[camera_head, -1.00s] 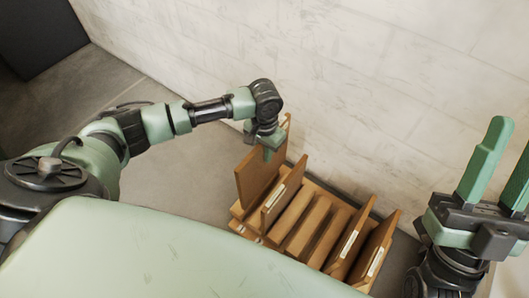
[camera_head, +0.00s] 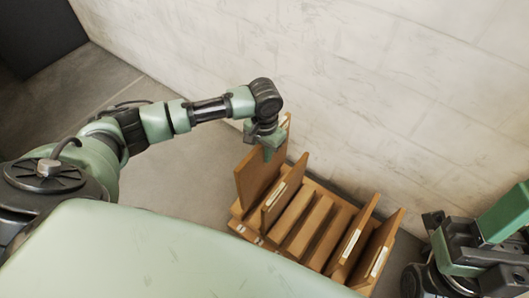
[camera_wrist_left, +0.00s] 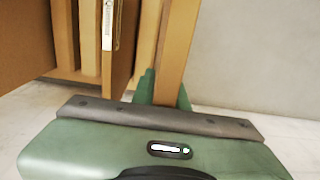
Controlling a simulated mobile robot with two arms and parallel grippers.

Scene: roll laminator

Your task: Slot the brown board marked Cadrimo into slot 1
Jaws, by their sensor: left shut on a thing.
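A tall brown board (camera_head: 258,178) stands upright at the left end of the wooden slotted rack (camera_head: 238,212). My left gripper (camera_head: 272,150) is shut on its upper far corner. In the left wrist view the board (camera_wrist_left: 178,45) runs between the two green fingertips (camera_wrist_left: 165,90). I cannot read a Cadrimo mark on it, nor tell whether its lower edge is down in the end slot or just above it. My right gripper (camera_head: 510,245) is at the right edge, open and empty, partly cut off.
A shorter board (camera_head: 285,190) with a white label stands just right of the held one. Two more labelled boards (camera_head: 352,238) (camera_head: 378,250) stand at the rack's right end. The middle slots are empty. A pale wall (camera_head: 400,90) rises behind the rack.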

